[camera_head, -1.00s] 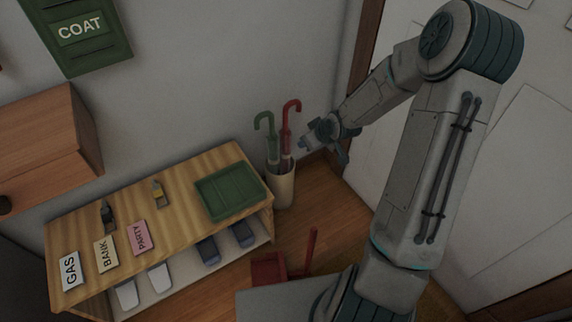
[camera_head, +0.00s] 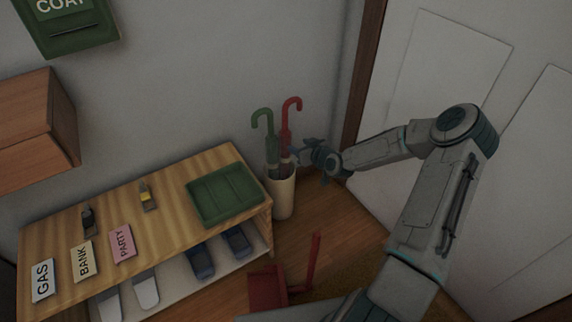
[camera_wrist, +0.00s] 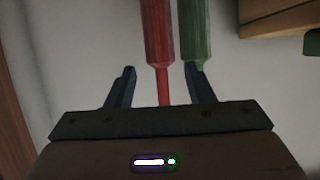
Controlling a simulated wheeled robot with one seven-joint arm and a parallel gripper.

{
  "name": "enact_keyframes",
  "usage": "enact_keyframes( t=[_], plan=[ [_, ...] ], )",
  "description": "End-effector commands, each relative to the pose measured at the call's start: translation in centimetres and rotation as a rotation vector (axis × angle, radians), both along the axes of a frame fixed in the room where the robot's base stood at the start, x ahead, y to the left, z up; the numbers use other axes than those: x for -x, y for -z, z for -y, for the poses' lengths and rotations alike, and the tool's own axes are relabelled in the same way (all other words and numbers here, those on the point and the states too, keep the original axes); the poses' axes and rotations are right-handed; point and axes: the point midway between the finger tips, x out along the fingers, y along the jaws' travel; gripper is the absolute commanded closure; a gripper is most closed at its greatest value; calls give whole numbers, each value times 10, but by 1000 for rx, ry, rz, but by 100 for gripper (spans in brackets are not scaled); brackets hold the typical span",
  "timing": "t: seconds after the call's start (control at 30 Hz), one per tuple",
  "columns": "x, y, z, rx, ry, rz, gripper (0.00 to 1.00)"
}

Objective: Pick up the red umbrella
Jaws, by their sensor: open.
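The red umbrella (camera_head: 287,122) stands upright, hook handle up, in a cream umbrella stand (camera_head: 283,196) beside the shelf. The green umbrella (camera_head: 268,135) stands just left of it in the same stand. My gripper (camera_head: 297,153) is at the red umbrella, below its hook and above the stand's rim. In the wrist view my gripper (camera_wrist: 162,84) is open, with the red umbrella's thin shaft (camera_wrist: 163,85) between its fingers, nearer the middle. The green umbrella (camera_wrist: 195,45) shows close by the right finger; whether they touch I cannot tell.
A red dustpan (camera_head: 268,289) with an upright handle is on the floor in front. A white door (camera_head: 440,60) is at right.

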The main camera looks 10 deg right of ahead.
Motion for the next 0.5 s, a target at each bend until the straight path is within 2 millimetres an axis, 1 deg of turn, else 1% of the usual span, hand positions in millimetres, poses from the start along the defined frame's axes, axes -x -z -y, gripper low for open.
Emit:
enact_keyframes(
  t=[0.03, 0.13, 0.2, 0.37, 0.5],
  plan=[
    [-9, 7, -5, -1, -1, 0, 52],
    [-22, 12, -10, 0, -1, 0, 52],
    [-28, 15, -12, 1, 0, -2, 52],
    [-36, 18, -15, 1, 0, -2, 52],
    [-51, 27, -21, -1, -1, -1, 52]
  ],
)
